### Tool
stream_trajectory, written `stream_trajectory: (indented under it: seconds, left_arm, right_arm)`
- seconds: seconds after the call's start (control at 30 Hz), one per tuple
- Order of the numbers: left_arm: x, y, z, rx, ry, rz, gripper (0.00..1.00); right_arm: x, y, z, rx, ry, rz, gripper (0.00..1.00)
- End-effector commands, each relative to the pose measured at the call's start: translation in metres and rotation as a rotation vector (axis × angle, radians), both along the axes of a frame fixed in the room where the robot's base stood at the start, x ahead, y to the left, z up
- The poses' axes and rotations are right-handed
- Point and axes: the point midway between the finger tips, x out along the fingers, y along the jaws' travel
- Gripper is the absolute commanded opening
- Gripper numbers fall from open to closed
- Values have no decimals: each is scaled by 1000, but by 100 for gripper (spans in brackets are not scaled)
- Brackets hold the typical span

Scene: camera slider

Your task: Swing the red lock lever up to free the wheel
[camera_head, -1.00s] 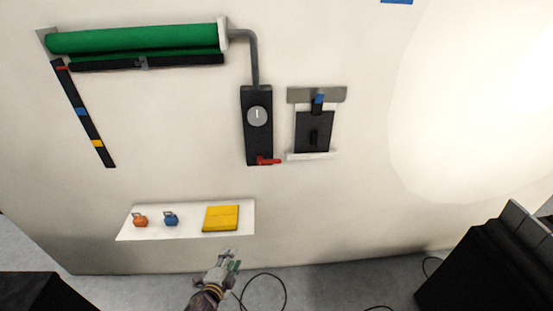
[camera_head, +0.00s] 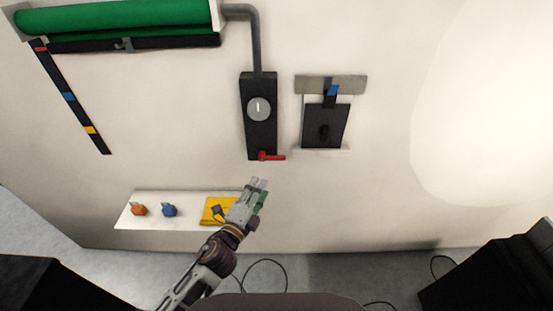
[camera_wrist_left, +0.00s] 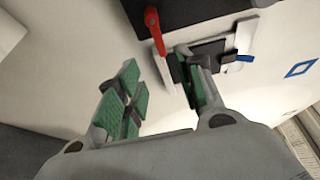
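The red lock lever (camera_head: 271,156) sits at the lower end of the black panel (camera_head: 260,137) on the wall and points to the right, roughly level. The round grey wheel (camera_head: 259,108) with a white mark is higher on that panel. My left gripper (camera_head: 259,190) is just below the lever, apart from it, fingers pointing up. In the left wrist view the lever (camera_wrist_left: 155,30) shows beyond the fingertips, near the right finger. The left gripper (camera_wrist_left: 160,85) is open there, green pads apart, with nothing between them. My right gripper is out of view.
A white shelf (camera_head: 147,223) holds an orange weight (camera_head: 138,209), a blue weight (camera_head: 169,210) and a yellow block (camera_head: 216,206), partly hidden by my gripper. A dark plate with a blue tab (camera_head: 331,92) is right of the panel. A green roller (camera_head: 113,20) is upper left.

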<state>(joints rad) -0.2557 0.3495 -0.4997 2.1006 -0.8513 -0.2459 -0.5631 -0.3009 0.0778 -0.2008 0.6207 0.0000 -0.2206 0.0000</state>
Motion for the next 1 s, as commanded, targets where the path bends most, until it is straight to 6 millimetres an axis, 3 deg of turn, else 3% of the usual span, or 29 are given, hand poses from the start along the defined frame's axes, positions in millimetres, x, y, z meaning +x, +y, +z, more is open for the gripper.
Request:
stream_trajectory:
  seconds: [0.47, 1.0]
  left_arm:
    - [4, -1, 0, -1, 0, 0, 37]
    - [39, -16, 0, -2, 1, 1, 37]
  right_arm:
    - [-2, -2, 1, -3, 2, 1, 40]
    - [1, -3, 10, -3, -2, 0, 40]
